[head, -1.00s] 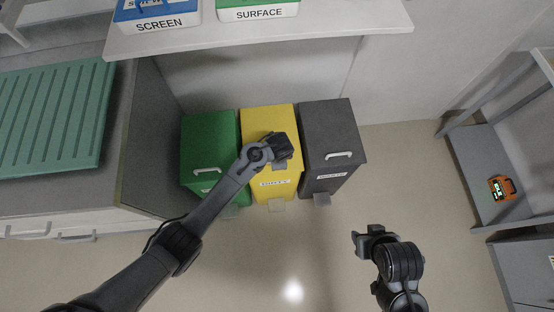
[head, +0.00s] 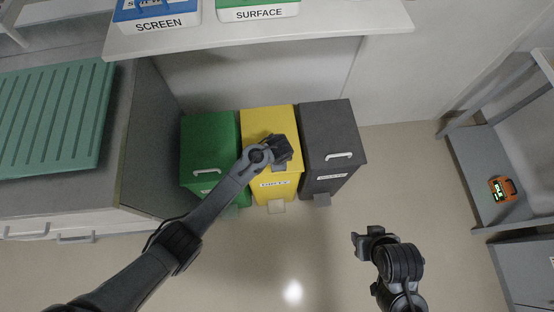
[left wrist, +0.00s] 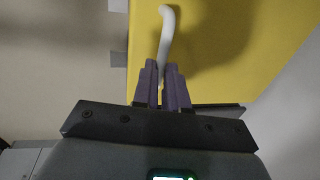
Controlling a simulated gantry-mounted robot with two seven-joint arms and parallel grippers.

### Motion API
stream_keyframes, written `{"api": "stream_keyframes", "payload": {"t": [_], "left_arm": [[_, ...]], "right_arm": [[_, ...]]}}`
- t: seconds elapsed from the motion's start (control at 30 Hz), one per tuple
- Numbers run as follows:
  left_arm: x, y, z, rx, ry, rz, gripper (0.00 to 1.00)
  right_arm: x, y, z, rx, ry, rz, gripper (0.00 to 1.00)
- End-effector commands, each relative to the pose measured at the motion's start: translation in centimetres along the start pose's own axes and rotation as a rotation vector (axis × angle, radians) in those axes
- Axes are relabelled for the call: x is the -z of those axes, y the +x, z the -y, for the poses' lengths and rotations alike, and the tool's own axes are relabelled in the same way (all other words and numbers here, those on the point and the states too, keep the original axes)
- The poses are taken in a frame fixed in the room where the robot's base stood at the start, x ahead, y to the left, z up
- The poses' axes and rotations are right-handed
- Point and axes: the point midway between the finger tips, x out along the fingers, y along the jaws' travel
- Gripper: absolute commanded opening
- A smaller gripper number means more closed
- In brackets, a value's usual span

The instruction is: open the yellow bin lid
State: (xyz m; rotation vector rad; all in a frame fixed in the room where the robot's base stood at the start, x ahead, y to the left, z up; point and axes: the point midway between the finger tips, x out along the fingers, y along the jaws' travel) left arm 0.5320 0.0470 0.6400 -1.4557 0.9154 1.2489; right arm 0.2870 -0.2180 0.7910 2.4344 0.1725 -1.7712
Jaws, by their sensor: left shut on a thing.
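The yellow bin (head: 268,120) stands between a green bin and a dark grey bin under the shelf. Its lid looks shut, and a label shows on its front. My left gripper (head: 282,160) is over the front part of the yellow lid and hides the handle in the head view. In the left wrist view, the left gripper's fingers (left wrist: 162,88) are shut on the white curved handle (left wrist: 167,30) of the yellow lid (left wrist: 215,45). My right gripper (head: 362,242) hangs over bare floor to the right, apart from the bins; its finger opening is not clear.
The green bin (head: 208,140) and the grey bin (head: 328,125) stand close on either side. A shelf (head: 330,20) with blue and green boxes overhangs behind. A counter (head: 135,150) stands at left, a rack with an orange device (head: 502,188) at right. Floor in front is clear.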

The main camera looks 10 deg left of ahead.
Motion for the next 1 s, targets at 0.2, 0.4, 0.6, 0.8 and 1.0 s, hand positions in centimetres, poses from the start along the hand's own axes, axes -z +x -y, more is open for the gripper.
{"api": "stream_keyframes", "payload": {"t": [0.2, 0.4, 0.6, 0.8, 1.0], "left_arm": [[0.0, -0.3, 0.1, 0.0, 0.0, 0.0, 0.0], [0.0, -2.2, 1.0, 0.001, -0.001, -0.001, 0.0], [0.1, -5.7, 3.1, 0.002, -0.002, -0.002, 0.0], [0.1, -8.9, 6.1, 0.006, -0.004, -0.004, 0.0], [-0.1, -11.1, 9.1, 0.008, -0.007, -0.005, 0.0]], "right_arm": [[0.1, -0.2, -0.1, -0.004, -0.004, 0.001, 0.43], [0.6, -2.0, -0.2, -0.003, -0.004, 0.002, 0.43], [1.6, -5.2, -0.2, -0.001, -0.001, 0.001, 0.43], [2.5, -7.8, -0.2, 0.002, 0.003, -0.001, 0.43], [2.9, -9.0, -0.2, 0.004, 0.005, -0.001, 0.43]]}}
